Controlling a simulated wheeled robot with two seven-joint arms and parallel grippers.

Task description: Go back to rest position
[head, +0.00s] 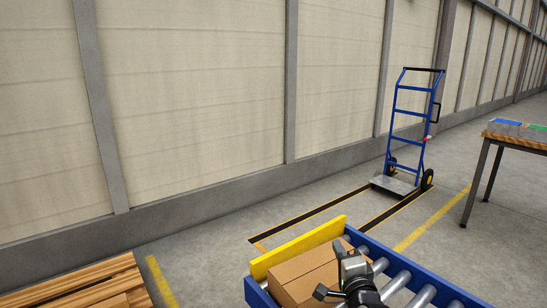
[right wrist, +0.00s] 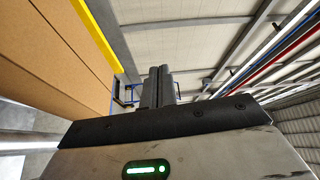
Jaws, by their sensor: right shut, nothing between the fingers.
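My right gripper (head: 350,260) shows at the bottom of the head view, over the roller conveyor and just right of a cardboard box. In the right wrist view its two dark fingers (right wrist: 158,87) are together with nothing between them. The cardboard box (head: 303,275) sits on the conveyor against its yellow end stop (head: 297,248). In the right wrist view the box (right wrist: 50,50) fills the left side, beside the gripper. I cannot tell whether the gripper touches it. My left gripper is not in view.
The blue-framed roller conveyor (head: 425,283) runs to the lower right. A blue hand truck (head: 408,125) stands by the wall inside a marked floor area. A wooden table (head: 517,138) is at the right. Stacked wood (head: 85,287) lies at the lower left. The floor between is clear.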

